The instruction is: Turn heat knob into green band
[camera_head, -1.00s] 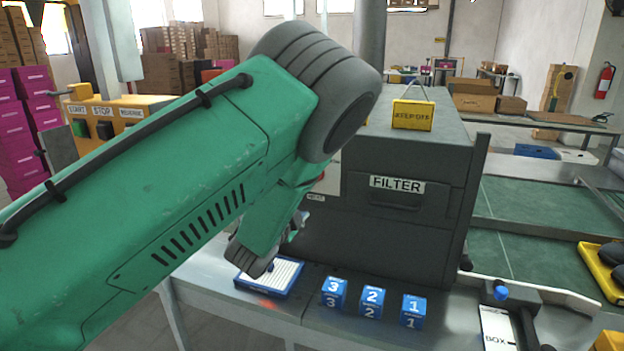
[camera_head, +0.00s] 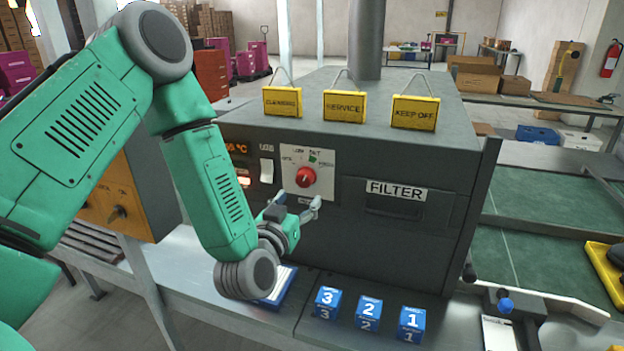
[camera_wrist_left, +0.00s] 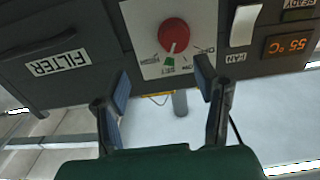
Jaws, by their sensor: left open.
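The red heat knob (camera_head: 306,177) sits on a white dial plate (camera_head: 326,160) on the front of the dark grey machine. A small green band (camera_head: 314,157) is on the plate above the knob, and it shows in the wrist view (camera_wrist_left: 168,62). In the wrist view the knob (camera_wrist_left: 173,34) carries a light mark on the side toward the band; its exact alignment is too small to tell. My left gripper (camera_head: 297,204) is open and empty just below and in front of the knob. In the wrist view its fingers (camera_wrist_left: 163,85) are spread, apart from the knob.
A temperature display (camera_wrist_left: 287,45) reads 55 °C beside a white switch (camera_wrist_left: 244,25). Yellow signs, including KEEP OFF (camera_head: 415,112), stand on the machine. Blue numbered blocks (camera_head: 369,312) and a blue-edged pad (camera_head: 280,286) lie on the bench below. A FILTER drawer (camera_head: 396,208) is right of the knob.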

